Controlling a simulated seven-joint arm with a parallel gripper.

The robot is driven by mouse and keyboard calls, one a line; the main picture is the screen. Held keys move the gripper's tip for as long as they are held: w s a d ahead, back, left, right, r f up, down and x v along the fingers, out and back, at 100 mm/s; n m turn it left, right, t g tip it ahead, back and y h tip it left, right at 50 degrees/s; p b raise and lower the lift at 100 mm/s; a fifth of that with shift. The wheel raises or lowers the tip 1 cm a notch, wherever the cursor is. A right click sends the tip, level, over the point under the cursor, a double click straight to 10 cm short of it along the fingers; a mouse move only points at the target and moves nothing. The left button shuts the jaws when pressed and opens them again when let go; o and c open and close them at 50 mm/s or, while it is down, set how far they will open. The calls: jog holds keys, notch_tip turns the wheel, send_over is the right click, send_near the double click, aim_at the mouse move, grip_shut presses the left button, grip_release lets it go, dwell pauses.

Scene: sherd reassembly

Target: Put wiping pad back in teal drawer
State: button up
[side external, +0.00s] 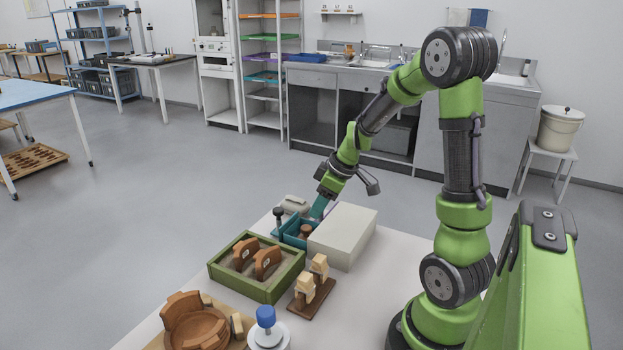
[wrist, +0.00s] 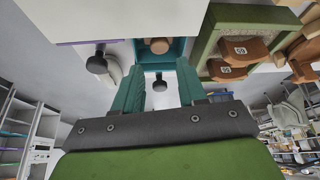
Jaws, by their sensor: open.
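The teal drawer (side external: 290,238) stands between a green crate and a white box. Its teal wall also shows at the top of the wrist view (wrist: 178,48). A round wooden-knobbed piece (side external: 305,231) sits inside it; it shows in the wrist view too (wrist: 158,45). This may be the wiping pad, but its underside is hidden and I cannot tell for sure. My gripper (side external: 318,208) is over the drawer, tilted down. In the wrist view its teal fingers (wrist: 160,75) are apart, with nothing held between them.
The white box (side external: 343,236) stands close on the right. The green crate (side external: 257,272) holds brown sherds. A wooden stand (side external: 311,287) with pale blocks is in front. A dark-knobbed tool (side external: 278,214) and a pale grey piece (side external: 294,203) are behind the drawer.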

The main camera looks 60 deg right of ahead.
jog(key=s+a+r+m+t, duration=0.1)
jog(key=s+a+r+m, duration=0.2)
jog(key=a+r, duration=0.4)
jog(key=s+a+r+m+t+y, duration=0.1)
jog(key=s+a+r+m, duration=0.2)
jog(key=a, duration=1.1)
jog(key=s+r, duration=0.3)
jog(key=shift+a+r, duration=0.35)
